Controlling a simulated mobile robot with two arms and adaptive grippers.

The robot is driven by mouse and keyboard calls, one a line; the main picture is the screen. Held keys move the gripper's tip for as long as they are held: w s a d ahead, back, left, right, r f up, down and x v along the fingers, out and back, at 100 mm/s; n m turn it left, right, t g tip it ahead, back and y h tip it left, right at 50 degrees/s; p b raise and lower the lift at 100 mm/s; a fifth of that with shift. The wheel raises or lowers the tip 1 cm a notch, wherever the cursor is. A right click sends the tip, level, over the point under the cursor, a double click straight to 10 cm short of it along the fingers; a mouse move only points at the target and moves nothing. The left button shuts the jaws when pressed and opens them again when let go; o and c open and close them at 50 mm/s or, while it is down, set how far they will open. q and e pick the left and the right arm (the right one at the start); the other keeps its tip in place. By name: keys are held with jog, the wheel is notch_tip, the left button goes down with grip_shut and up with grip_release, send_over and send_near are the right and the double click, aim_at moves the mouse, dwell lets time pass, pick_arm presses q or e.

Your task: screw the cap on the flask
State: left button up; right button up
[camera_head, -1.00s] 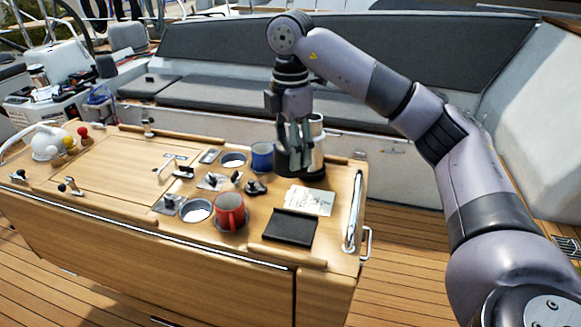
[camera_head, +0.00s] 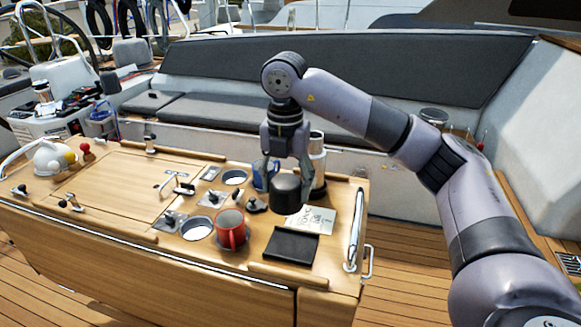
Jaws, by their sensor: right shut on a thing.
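My right gripper (camera_head: 286,172) is above the right part of the table, its fingers pointing down. It is shut on a black round cap (camera_head: 286,193), which hangs between the fingertips. I cannot tell how far the cap is above the table. The silver flask (camera_head: 318,160) stands upright just behind and to the right of the cap, partly hidden by the gripper. The cap and the flask look apart. My left gripper is not in view.
A blue mug (camera_head: 259,178) is behind the gripper, partly hidden. A red mug (camera_head: 231,230) stands at the front left. A paper card (camera_head: 316,220) and a black booklet (camera_head: 291,246) lie at the front. A metal rail (camera_head: 354,229) edges the right side.

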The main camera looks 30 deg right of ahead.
aim_at(280, 213)
jog(key=s+a+f+n, duration=0.1)
jog(key=n, duration=0.3)
jog(key=a+f+n, duration=0.1)
jog(key=f+n, duration=0.1)
jog(key=n, duration=0.2)
jog(key=s+a+f+n, duration=0.1)
jog(key=n, duration=0.3)
jog(key=shift+s+f, duration=0.2)
jog(key=shift+s, duration=0.15)
jog(key=s+a+f+n, duration=0.4)
jog(key=s+n, duration=0.1)
jog(key=n, duration=1.2)
jog(key=s+a+f+n, duration=0.4)
jog(key=s+n, duration=0.1)
jog(key=n, duration=1.1)
jog(key=shift+s+f+n, duration=0.3)
jog(key=shift+s+n, duration=0.1)
